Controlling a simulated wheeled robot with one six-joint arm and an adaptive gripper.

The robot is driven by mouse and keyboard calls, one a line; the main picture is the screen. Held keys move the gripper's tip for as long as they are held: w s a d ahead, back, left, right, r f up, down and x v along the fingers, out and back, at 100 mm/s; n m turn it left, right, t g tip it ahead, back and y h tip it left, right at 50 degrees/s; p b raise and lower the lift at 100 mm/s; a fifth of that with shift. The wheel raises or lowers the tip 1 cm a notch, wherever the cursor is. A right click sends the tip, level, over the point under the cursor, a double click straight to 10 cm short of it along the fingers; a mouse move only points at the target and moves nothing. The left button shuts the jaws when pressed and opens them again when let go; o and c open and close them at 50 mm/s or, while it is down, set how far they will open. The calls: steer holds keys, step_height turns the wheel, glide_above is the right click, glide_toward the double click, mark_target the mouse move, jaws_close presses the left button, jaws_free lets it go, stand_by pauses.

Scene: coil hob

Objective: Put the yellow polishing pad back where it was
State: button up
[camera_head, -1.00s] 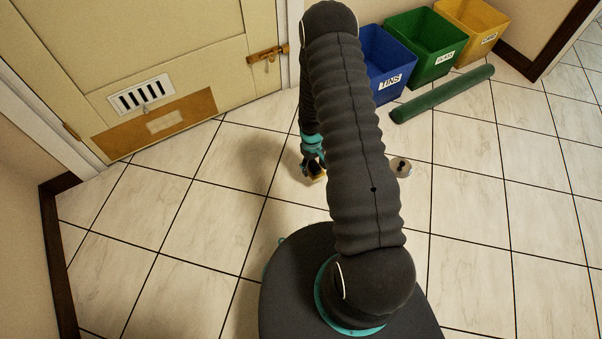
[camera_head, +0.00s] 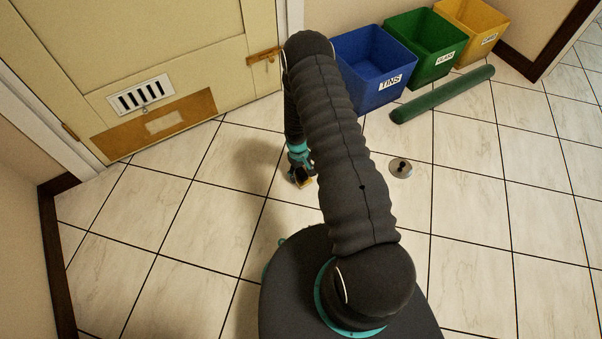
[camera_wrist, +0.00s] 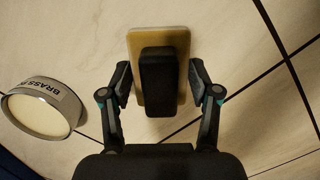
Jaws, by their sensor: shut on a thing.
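The yellow polishing pad (camera_wrist: 160,38) is a flat yellow rectangle with a black block-shaped handle (camera_wrist: 157,82) on it. My gripper (camera_wrist: 160,84) is shut on the pad, with one finger at each side. In the head view my gripper (camera_head: 300,178) is low over the tiled floor in front of the door, and only a small yellow edge of the pad (camera_head: 308,183) shows. I cannot tell whether the pad touches the floor. A round tin (camera_wrist: 38,112) lettered "BRASS P..." is left of the pad in the wrist view, apart from it.
A round grey thing with a dark centre (camera_head: 401,169) is on the floor right of my arm. Blue (camera_head: 372,70), green (camera_head: 425,48) and yellow (camera_head: 475,28) bins line the wall behind a green roll (camera_head: 443,94). The door (camera_head: 150,60) is at left. Floor between is clear.

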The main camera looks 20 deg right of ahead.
steer(key=shift+f, duration=0.15)
steer(key=o, duration=1)
steer(key=shift+r, duration=0.2)
